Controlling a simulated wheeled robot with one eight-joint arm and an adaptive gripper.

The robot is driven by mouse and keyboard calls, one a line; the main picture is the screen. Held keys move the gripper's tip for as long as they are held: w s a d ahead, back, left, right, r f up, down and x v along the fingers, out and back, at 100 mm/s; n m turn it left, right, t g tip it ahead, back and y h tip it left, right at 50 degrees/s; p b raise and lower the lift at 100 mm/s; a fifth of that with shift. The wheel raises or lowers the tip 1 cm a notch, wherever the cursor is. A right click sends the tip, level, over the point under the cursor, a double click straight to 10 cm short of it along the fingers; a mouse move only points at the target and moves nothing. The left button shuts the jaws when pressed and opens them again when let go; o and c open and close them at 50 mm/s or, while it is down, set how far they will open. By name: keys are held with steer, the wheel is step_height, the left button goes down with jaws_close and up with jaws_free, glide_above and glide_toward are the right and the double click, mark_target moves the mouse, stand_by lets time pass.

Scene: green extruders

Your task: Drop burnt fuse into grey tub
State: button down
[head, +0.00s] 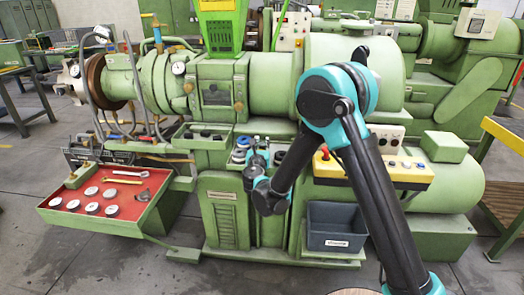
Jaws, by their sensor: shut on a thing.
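The grey tub (335,228) is an open-topped dark blue-grey bin with a white label. It stands on the green ledge at the lower right of the machine's middle. My gripper (258,147) is at the green holder in front of the machine, left of the tub and higher than it. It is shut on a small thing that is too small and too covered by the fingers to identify. I cannot make out the burnt fuse for certain; small round grey and dark parts (239,155) sit right beside my gripper.
A red-lined tray (88,228) with several round discs and tools stands at the left. A yellow-edged control box (405,171) lies above and right of the tub. The green machine body (270,85) rises behind my arm. Grey floor (110,268) is clear in front.

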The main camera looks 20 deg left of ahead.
steer(key=shift+r, duration=0.1)
step_height(320, 180, up, 20)
stand_by(0.7)
